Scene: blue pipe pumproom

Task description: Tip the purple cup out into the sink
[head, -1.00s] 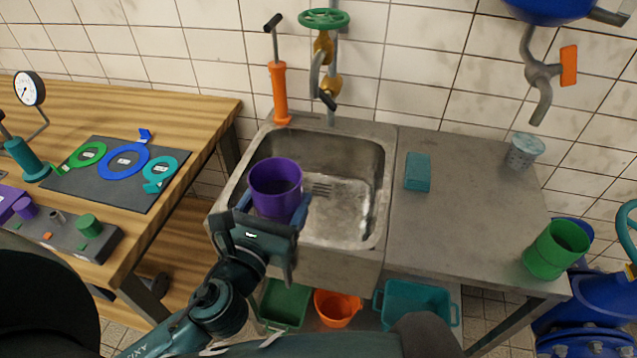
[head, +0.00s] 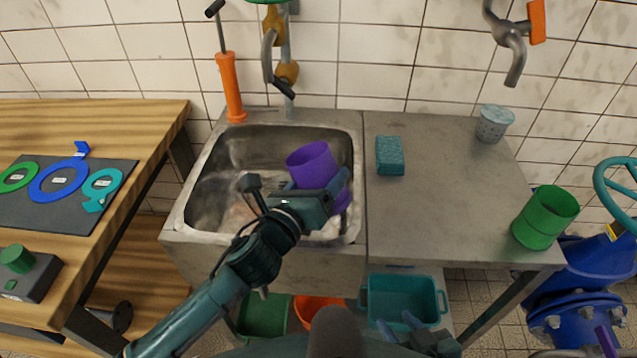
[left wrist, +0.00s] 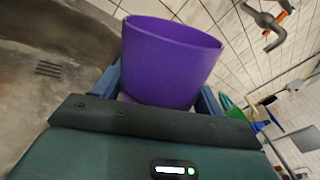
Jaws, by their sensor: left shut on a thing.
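The purple cup (head: 312,164) is held by my left gripper (head: 322,188) over the right part of the sink (head: 178,222). The cup is tilted, and its inside is not visible in the head view. In the left wrist view the cup (left wrist: 168,62) sits between the blue fingers, and the tiled wall behind appears slanted. The grey basin shows at the left of that view. Whether anything is in the cup or coming out of it cannot be told. My right gripper (head: 405,328) is low at the bottom edge, in front of the teal bin, partly cut off.
A tap (head: 270,60) and an orange pump (head: 231,88) stand behind the sink. On the counter right of it are a teal sponge (head: 390,156), a grey perforated cup (head: 494,124) and a green cup (head: 545,217). A teal bin (head: 402,298) is below. The mid-counter is clear.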

